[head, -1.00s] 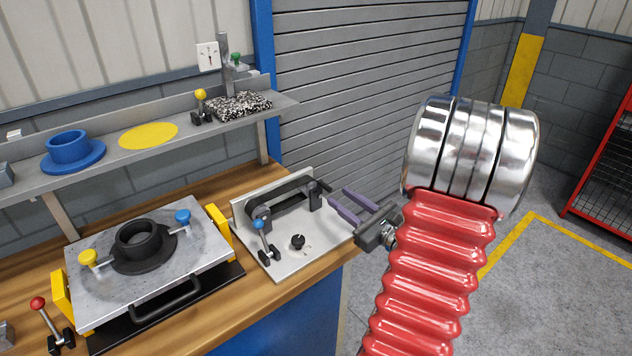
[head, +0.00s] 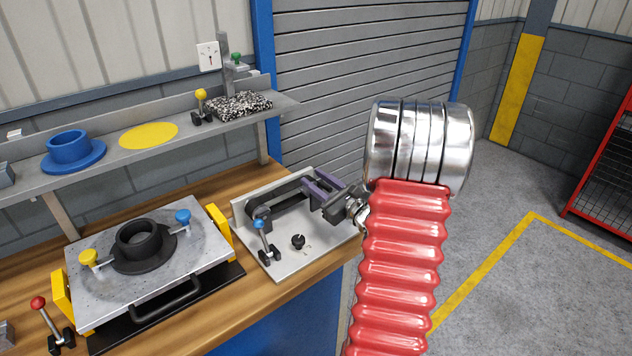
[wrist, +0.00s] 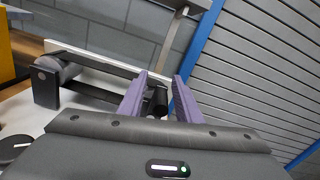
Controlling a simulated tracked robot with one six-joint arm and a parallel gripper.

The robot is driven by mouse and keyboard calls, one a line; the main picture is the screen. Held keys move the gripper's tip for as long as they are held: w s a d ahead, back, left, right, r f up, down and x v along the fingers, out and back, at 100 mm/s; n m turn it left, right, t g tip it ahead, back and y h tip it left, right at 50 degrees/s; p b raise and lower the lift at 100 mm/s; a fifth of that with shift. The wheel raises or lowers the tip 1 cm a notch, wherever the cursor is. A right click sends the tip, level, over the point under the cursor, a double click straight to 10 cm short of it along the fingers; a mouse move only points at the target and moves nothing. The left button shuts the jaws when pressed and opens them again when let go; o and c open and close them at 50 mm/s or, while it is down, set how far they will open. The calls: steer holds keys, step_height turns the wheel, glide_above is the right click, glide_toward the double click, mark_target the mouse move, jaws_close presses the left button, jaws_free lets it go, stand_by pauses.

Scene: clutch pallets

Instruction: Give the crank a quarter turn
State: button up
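The crank belongs to a belt drive on a light grey plate (head: 300,262) at the right end of the bench. Its black handle (wrist: 158,101) shows in the wrist view, between my two purple fingers. My gripper (head: 318,184) is open there, and it also fills the lower middle of the wrist view (wrist: 160,78). The fingers stand apart on both sides of the handle, with a gap visible on the right. In the head view the fingers hide most of the crank. The dark belt (head: 285,194) runs left from it to a pulley (head: 259,220).
A blue-knobbed lever (head: 262,235) and a black knob (head: 298,241) stand on the front of the plate. A grey fixture (head: 90,285) with a black ring lies to the left. The shelf (head: 200,132) runs behind. Open floor is at right.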

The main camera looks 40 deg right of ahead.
steer(key=shift+c, duration=0.5)
jaws_close()
steer(key=shift+a, duration=0.2)
steer(key=shift+d, duration=0.25)
